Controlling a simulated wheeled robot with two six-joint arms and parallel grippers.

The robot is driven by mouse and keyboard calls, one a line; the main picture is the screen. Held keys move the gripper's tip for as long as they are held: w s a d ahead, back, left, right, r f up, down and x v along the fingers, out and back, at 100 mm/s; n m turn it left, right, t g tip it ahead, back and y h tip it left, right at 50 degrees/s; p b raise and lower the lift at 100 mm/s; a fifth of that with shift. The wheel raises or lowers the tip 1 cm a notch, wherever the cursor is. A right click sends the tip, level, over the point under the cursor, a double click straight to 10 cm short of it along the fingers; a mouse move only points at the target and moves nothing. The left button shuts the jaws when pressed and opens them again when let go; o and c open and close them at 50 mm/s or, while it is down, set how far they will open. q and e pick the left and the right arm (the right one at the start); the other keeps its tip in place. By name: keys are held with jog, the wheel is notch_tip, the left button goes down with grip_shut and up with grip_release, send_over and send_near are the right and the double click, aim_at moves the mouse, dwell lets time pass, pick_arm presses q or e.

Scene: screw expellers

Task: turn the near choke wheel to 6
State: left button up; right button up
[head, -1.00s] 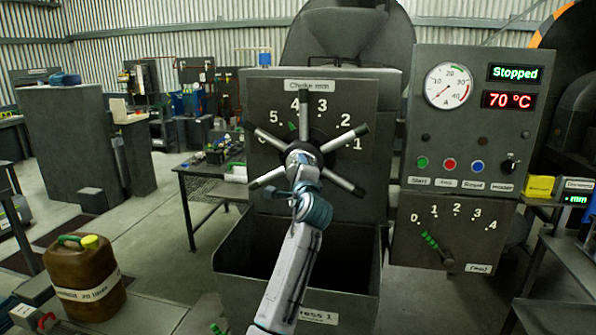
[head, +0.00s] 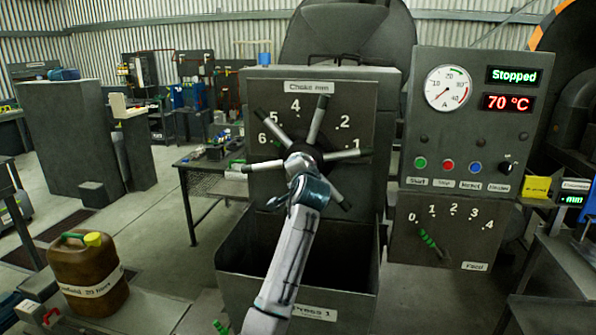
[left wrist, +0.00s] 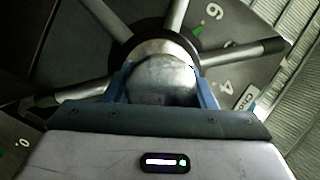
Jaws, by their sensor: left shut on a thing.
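My left gripper (head: 300,167) is at the wheel's centre. In the left wrist view, its blue fingers (left wrist: 162,85) are shut on the round metal hub (left wrist: 160,68), one on each side. My right gripper is not in view.
A control panel (head: 470,125) reading "Stopped" and 70 °C stands at the right, with a feed lever (head: 432,242) below. An open bin (head: 240,285) sits under the wheel. A brown jerrycan (head: 85,265) stands at lower left. The floor between jerrycan and bench is clear.

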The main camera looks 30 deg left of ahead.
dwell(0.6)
pick_arm(q)
jog(key=o, duration=1.4)
jog(key=b+v, duration=0.3)
jog(key=v, duration=0.7)
jog(key=shift+s+d+r+b, duration=0.1)
jog(key=shift+s+d+b, duration=0.1)
jog(key=shift+s+b, duration=0.15)
